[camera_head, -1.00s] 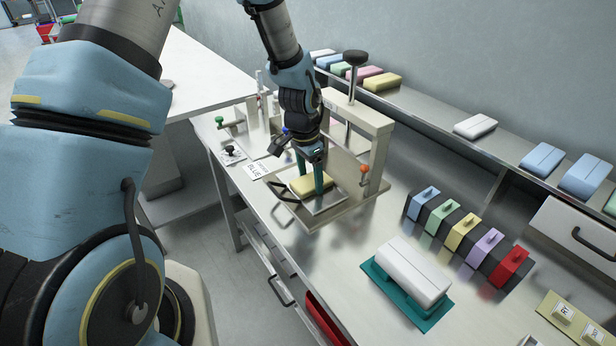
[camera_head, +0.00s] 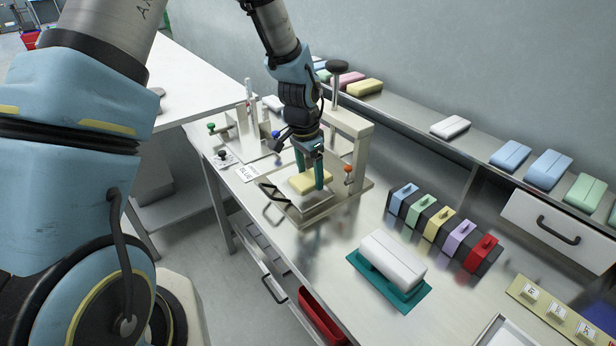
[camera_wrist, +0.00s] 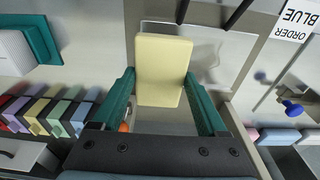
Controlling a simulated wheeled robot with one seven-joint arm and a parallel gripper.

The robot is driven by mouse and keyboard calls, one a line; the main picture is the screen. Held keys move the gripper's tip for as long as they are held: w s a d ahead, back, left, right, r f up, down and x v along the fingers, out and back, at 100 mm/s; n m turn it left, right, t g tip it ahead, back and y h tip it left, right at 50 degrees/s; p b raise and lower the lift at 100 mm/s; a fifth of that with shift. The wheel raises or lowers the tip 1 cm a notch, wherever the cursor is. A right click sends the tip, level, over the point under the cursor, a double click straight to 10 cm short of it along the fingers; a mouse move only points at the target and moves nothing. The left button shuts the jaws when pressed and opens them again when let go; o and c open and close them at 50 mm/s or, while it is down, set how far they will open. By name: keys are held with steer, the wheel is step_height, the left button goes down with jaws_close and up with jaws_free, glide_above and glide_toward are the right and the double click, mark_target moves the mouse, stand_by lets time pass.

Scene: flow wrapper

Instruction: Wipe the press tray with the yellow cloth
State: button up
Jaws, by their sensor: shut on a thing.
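The yellow cloth (camera_head: 310,183) is a pale folded block between the green fingers of my gripper (camera_head: 310,174), over the press tray. In the wrist view the cloth (camera_wrist: 162,68) fills the gap between the fingers, and my gripper (camera_wrist: 162,100) is shut on it. The press tray (camera_head: 322,205) is a pale metal plate with a black handle, under the press frame. In the wrist view the tray (camera_wrist: 215,60) shows beside and beyond the cloth. I cannot tell whether the cloth touches the tray.
The press frame (camera_head: 357,150) with an orange knob (camera_head: 348,168) stands close to the right of my gripper. A white block on a teal base (camera_head: 405,295) and a row of coloured blocks (camera_head: 440,226) lie further right. A shelf (camera_head: 410,126) runs along the wall.

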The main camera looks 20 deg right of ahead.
mark_target(312, 177)
steer(key=shift+r+p, duration=0.95)
steer(key=shift+r, duration=0.75)
